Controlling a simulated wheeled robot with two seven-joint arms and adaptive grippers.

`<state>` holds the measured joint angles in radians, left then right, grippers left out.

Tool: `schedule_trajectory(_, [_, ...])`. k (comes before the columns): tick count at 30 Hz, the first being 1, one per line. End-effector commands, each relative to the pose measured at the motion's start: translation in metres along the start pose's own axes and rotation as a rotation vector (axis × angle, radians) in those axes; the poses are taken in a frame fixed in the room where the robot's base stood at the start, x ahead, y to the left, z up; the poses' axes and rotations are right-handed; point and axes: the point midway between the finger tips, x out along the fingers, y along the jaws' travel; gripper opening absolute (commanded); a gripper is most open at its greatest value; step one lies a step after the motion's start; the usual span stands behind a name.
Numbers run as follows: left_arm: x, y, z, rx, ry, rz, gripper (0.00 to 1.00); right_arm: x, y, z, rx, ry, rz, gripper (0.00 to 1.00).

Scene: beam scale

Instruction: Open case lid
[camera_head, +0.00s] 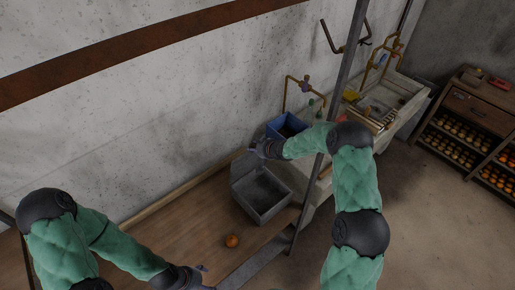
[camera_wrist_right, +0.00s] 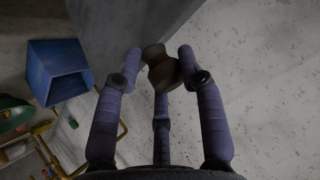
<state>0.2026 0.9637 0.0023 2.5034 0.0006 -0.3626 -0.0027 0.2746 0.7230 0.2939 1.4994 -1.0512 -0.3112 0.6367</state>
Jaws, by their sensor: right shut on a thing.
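A grey metal case (camera_head: 285,207) stands on the wooden counter in the head view. Its lid (camera_head: 243,168) is swung up, and the dark inside of the case shows. My right gripper (camera_head: 258,150) is at the top edge of the lid. In the right wrist view its fingers (camera_wrist_right: 158,68) are shut around a brown knob (camera_wrist_right: 155,58) on the grey lid (camera_wrist_right: 108,28). My left gripper (camera_head: 203,271) is low over the counter's front, away from the case. Its fingers are too small to read.
An orange fruit (camera_head: 232,240) lies on the counter (camera_head: 185,228) in front of the case. A blue bin (camera_head: 275,128) stands behind the case; it also shows in the right wrist view (camera_wrist_right: 52,88). A grey post (camera_head: 341,75) rises right of the case. The wall is close behind.

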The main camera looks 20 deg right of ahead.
Motion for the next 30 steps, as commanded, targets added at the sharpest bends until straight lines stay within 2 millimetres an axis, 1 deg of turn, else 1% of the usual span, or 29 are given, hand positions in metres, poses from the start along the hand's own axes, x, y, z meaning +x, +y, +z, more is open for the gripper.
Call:
schedule_trajectory(1, [-0.0027,0.001,0.0004,0.0,-0.001,0.0,0.69,-0.0002,-0.0032,-0.008,-0.004,0.011,-0.005,0.0])
schedule_trajectory(3, [-0.0037,0.0013,0.0004,0.0,-0.001,0.0,0.69,0.0006,-0.0037,-0.0097,-0.005,0.012,-0.004,0.0])
schedule_trajectory(17, [-0.0042,0.0015,0.0003,0.0,0.0,0.0,0.69,0.0016,-0.0042,-0.0114,-0.005,0.014,-0.005,0.0])
schedule_trajectory(18, [-0.0042,0.0015,0.0003,0.0,0.0,0.0,0.69,0.0015,-0.0042,-0.0114,-0.005,0.014,-0.005,0.47])
schedule_trajectory(19, [-0.0042,0.0015,0.0003,0.0,0.0,0.0,0.69,0.0015,-0.0042,-0.0114,-0.005,0.014,-0.005,0.55])
schedule_trajectory(30, [-0.0041,0.0015,0.0,0.0,0.0,0.0,0.69,0.0002,-0.0026,-0.0074,-0.002,0.006,-0.002,0.55])
